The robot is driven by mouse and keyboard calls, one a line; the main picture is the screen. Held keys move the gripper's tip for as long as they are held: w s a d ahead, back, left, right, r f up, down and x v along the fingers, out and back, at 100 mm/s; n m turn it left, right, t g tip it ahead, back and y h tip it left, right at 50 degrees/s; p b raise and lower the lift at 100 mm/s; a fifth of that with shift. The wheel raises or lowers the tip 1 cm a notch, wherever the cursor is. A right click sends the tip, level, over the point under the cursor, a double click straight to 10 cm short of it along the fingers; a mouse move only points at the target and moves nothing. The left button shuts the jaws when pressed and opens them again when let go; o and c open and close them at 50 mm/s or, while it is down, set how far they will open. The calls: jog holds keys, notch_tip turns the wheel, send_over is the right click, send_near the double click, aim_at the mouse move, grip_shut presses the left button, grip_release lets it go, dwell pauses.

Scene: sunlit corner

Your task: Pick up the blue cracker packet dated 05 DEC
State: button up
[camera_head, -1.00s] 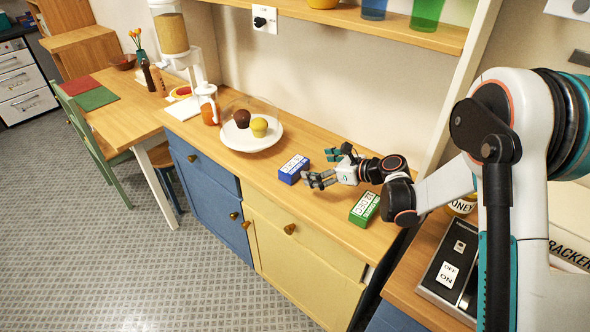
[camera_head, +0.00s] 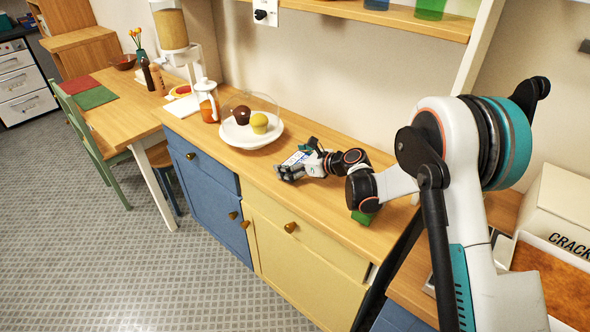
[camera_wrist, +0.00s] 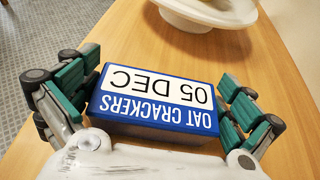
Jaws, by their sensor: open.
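The blue cracker packet (camera_wrist: 155,103) lies on the wooden counter, its white label reading "05 DEC" and "OAT CRACKERS" upside down in the wrist view. In the head view the packet (camera_head: 296,158) is mostly hidden behind my gripper (camera_head: 300,162). My gripper (camera_wrist: 155,100) is open, with one finger on each side of the packet in the wrist view. Small gaps seem to show at the fingers; I cannot tell whether either touches it.
A green packet (camera_head: 363,217) lies on the counter, mostly hidden under my arm. A white plate (camera_head: 236,142) with two muffins under a clear dome stands left of the gripper; its stand (camera_wrist: 208,14) shows beyond the packet. The counter front (camera_head: 262,186) is clear.

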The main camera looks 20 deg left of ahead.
jog(key=shift+r, duration=0.1)
jog(key=c, duration=0.9)
